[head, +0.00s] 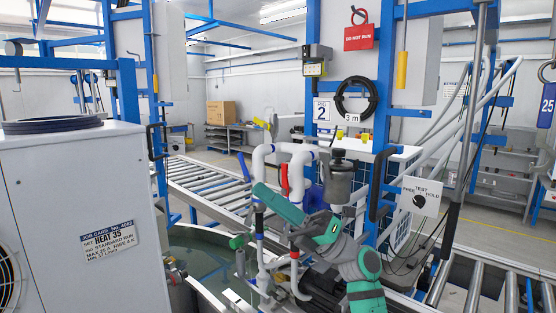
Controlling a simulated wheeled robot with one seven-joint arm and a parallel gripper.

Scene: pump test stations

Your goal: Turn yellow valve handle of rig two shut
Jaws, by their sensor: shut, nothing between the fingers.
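Rig two carries a white number plate "2" (321,110) on its blue post. A pale yellow lever-like part (262,123) stands above the white pipes (262,158) to the left of the plate; I cannot tell for sure that it is the yellow valve handle. A red handle (284,178) sits among the pipes, and a blue one (245,166) lies left of them. My teal arm reaches in from the lower right across the front of the pipes. I cannot make out my gripper's fingers, so their distance from any handle does not show.
A white cabinet (75,220) with a job card fills the left front. An open tank (205,262) lies below the pipes. Roller conveyors run behind (205,185) and at lower right (475,288).

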